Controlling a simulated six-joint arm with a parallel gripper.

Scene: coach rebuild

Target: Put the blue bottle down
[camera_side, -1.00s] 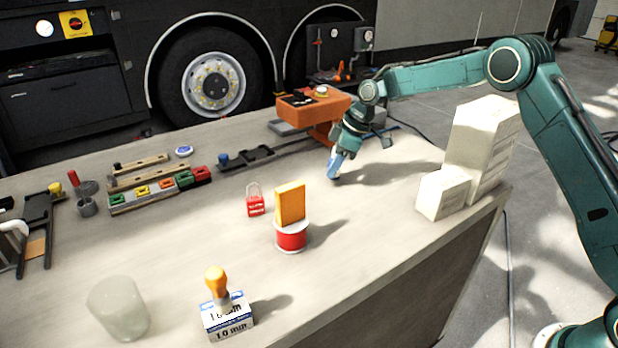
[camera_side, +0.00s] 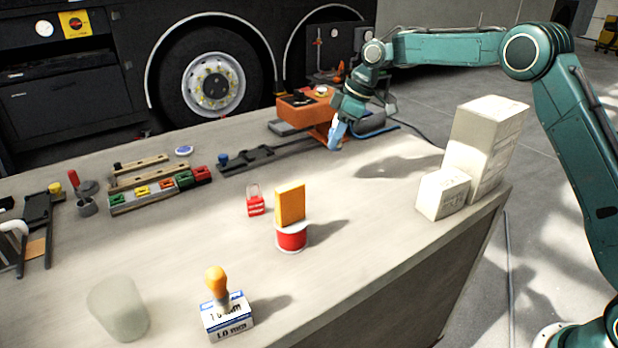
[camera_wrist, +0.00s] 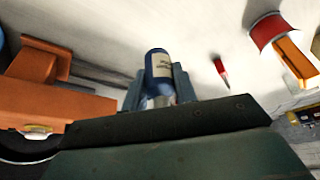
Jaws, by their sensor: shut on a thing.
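The blue bottle (camera_wrist: 159,66), with a pale label, is between the two fingers of my gripper (camera_wrist: 158,88) in the wrist view. My gripper is shut on it. In the side view my gripper (camera_side: 340,122) hangs over the far part of the workbench (camera_side: 370,225), near the orange device, and the blue bottle (camera_side: 336,136) shows small and tilted below it. The side view does not show clearly whether the bottle touches the bench.
An orange device (camera_side: 305,110) stands just left of my gripper. White boxes (camera_side: 487,140) are stacked at the right edge. A red spool (camera_side: 292,238) with an orange block, a red padlock (camera_side: 255,205) and a frosted cup (camera_side: 118,308) stand nearer. Bare bench lies right of the spool.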

